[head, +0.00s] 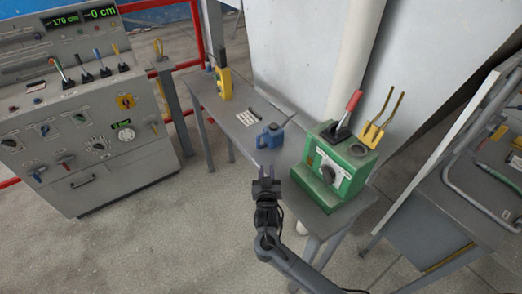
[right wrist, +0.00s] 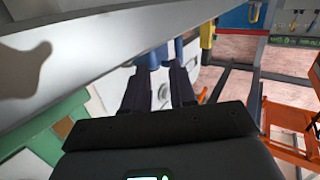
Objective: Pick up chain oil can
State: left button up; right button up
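The chain oil can appears to be the small blue can (head: 270,136) with a handle, standing upright on the grey table near its front edge. My right gripper (head: 266,173) is just in front of the can in the head view, its two fingers pointing toward it, apart and empty. In the right wrist view the fingers (right wrist: 160,78) are spread, and blue parts (right wrist: 162,53), apparently of the can, show just beyond their tips. A gap seems to remain between fingers and can. My left gripper is not in view.
A green box (head: 330,172) with a red-handled lever and yellow fork stands close right of the can. A yellow device (head: 223,82) stands at the table's far left end. A grey control console (head: 85,125) is at left. A white pipe (head: 352,60) rises behind the table.

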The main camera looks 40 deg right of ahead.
aim_at(258, 142)
jog(key=shift+m+t, duration=0.4)
jog(key=shift+t, duration=0.1)
jog(key=w+d+b, duration=0.1)
jog(key=w, duration=0.1)
jog(key=w+d+r+b, duration=0.1)
jog(key=w+b, duration=0.1)
jog(key=w, duration=0.1)
jog(key=w+d+r+b, duration=0.1)
jog(key=w, duration=0.2)
jog(key=shift+w+b, duration=0.2)
jog(key=shift+b, duration=0.1)
jog(key=shift+w+d, duration=0.25)
jog(key=shift+w, duration=0.1)
jog(key=b+x, duration=0.1)
jog(key=x, duration=0.3)
jog(key=shift+w, duration=0.2)
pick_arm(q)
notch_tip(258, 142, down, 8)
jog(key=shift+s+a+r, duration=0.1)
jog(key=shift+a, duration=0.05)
pick_arm(e)
grip_shut()
jog(key=shift+r, duration=0.2)
